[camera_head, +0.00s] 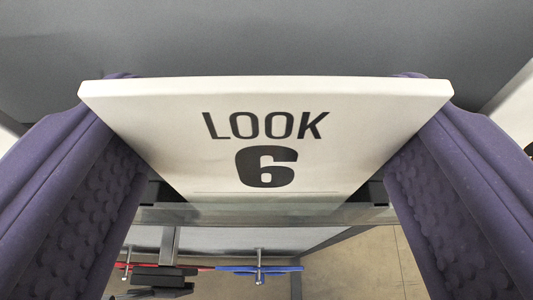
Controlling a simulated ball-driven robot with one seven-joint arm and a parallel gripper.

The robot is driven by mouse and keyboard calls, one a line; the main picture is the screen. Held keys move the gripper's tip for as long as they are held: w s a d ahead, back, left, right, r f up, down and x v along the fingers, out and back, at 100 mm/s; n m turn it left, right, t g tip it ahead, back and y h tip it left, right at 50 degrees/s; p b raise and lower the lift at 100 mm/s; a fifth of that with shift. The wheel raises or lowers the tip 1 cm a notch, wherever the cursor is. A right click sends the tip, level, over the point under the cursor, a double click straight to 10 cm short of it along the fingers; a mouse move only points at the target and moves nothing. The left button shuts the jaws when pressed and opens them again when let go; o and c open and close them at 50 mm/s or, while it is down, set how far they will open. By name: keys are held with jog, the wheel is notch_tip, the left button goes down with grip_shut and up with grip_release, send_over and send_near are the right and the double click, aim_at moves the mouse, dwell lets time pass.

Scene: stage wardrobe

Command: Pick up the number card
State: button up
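The number card (330,160) is a white slab printed "LOOK 6" in dark letters, in the middle of the head camera view. My gripper (265,165) has one purple padded finger on each side of the card. The fingers meet the card's left and right edges, and the card spans the whole space between them. The lower end of the card is at a clear ledge or strip, and I cannot tell whether it rests there.
A grey surface (270,40) fills the top of the view. Below the card runs a glassy strip (200,215). Further down are metal pegs with a red and a blue item (260,268), and a tan floor (360,265).

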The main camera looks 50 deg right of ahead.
jog(key=c, duration=0.4)
jog(key=shift+o, duration=0.2)
jog(key=shift+r, duration=0.5)
jog(key=r, duration=0.1)
jog(key=a+r, duration=0.1)
jog(key=shift+s+r, duration=0.15)
jog(key=shift+r, duration=0.15)
jog(key=s+a+b, duration=0.2)
jog(key=a, duration=0.2)
jog(key=s+a+b, duration=0.2)
jog(key=a, duration=0.2)
jog(key=s+a+r+b, duration=0.1)
jog(key=s+a+b, duration=0.1)
jog(key=a, duration=0.2)
jog(key=shift+s+a, duration=0.1)
jog(key=shift+s, duration=0.25)
jog(key=c, duration=0.4)
jog(key=shift+s+a+r+b, duration=0.2)
jog(key=shift+s+a+b, duration=0.15)
jog(key=shift+a, duration=0.1)
jog(key=shift+c, duration=0.2)
jog(key=shift+w, duration=0.1)
